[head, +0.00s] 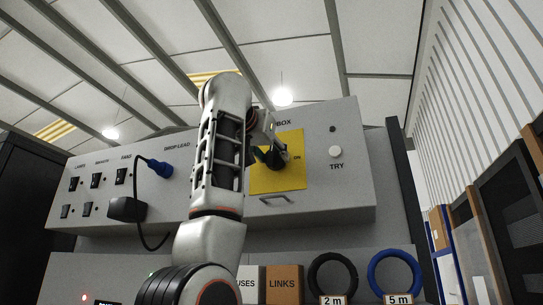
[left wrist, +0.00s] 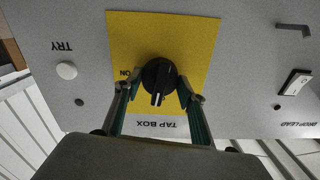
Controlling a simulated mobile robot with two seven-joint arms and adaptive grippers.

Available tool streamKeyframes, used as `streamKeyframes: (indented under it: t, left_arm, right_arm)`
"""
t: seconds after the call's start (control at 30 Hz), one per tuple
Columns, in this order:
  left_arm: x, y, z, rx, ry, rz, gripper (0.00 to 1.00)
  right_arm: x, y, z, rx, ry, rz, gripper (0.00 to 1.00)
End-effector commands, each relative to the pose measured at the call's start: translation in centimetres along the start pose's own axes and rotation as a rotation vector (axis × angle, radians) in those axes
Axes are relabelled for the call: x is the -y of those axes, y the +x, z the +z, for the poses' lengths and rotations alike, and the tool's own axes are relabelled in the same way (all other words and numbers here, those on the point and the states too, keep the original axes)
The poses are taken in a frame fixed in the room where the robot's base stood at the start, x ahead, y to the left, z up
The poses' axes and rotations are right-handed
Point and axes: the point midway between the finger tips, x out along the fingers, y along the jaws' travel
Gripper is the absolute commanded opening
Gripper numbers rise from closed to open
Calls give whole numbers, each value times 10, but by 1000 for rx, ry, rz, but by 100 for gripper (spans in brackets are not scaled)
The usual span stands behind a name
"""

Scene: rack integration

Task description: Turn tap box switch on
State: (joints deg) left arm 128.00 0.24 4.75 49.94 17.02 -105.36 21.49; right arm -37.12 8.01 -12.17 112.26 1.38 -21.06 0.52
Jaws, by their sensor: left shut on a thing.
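The tap box switch is a black rotary knob (head: 272,157) on a yellow plate (head: 262,184) on the grey panel, partly hidden by my left arm. In the left wrist view, which looks at the panel upside down, the knob (left wrist: 160,75) carries a white pointer mark. The mark points toward the TAP BOX label (left wrist: 154,124), not toward the ON label (left wrist: 130,73) at the side. My left gripper (left wrist: 160,88) is shut on the knob, one finger on each side. In the head view the gripper (head: 271,146) is partly hidden. My right gripper is not in view.
The white TRY button (head: 336,151) is right of the yellow plate. A metal handle (head: 277,199) is below it. A blue plug (head: 160,167) with a black cable is on the left. Below are a LINKS box (head: 284,285) and black and blue cable coils.

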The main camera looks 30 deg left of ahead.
Motion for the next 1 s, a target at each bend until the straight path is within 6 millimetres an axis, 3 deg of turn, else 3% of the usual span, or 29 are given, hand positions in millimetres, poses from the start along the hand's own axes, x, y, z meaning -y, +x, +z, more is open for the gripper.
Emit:
streamKeyframes:
  t: [1.0]
  left_arm:
    - [0,-1,-1,-5,945,-2,18]
  right_arm:
    - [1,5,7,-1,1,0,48]
